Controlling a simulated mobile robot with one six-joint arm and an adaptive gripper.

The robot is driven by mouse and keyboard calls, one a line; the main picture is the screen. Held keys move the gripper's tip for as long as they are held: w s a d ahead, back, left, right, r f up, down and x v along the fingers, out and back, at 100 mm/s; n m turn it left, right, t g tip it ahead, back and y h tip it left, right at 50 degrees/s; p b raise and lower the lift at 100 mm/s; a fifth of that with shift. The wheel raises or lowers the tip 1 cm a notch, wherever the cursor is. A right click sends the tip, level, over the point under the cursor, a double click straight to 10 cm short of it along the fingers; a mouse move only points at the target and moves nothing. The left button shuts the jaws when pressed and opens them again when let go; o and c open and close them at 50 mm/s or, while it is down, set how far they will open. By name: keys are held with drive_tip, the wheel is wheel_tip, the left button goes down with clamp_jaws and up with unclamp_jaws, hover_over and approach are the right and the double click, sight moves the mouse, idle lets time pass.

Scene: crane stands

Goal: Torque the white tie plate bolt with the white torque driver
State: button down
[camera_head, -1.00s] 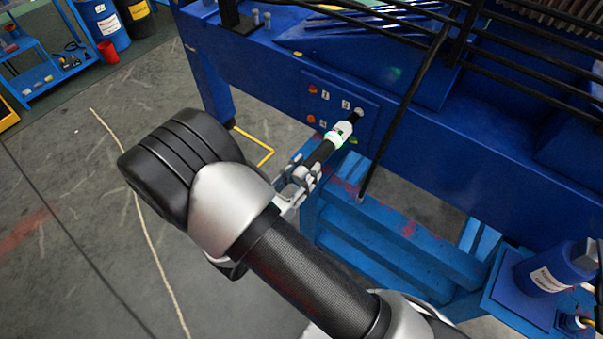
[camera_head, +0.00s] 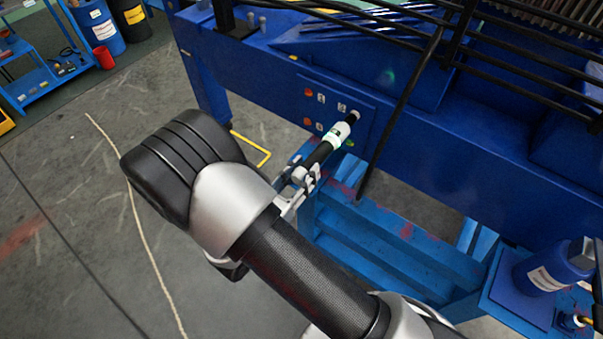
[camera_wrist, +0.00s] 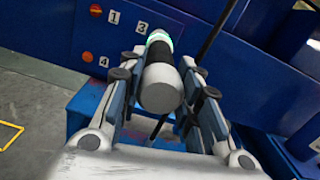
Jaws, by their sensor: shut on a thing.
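My gripper (camera_head: 308,176) is shut on the torque driver, which also shows between the fingers in the wrist view (camera_wrist: 160,88). The driver (camera_head: 338,134) has a black grip, a white collar, a glowing green ring and a dark shaft. A pale round spot (camera_head: 356,113) sits at the driver's tip on the panel. I cannot tell whether it is the white bolt's head, nor whether the tip is seated on it. In the wrist view the driver hides that spot.
Orange bolts (camera_head: 307,92) and a green bolt (camera_head: 350,143) are on the panel beside numbered labels. A blue stand (camera_head: 400,245) is below, with a blue canister (camera_head: 553,268) at right.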

drive_tip(key=shift+w+d+r, duration=0.1)
drive_tip(key=shift+w+d, duration=0.3)
drive_tip(key=shift+w, duration=0.2)
idle(3.3)
drive_tip(key=shift+s+a, duration=0.1)
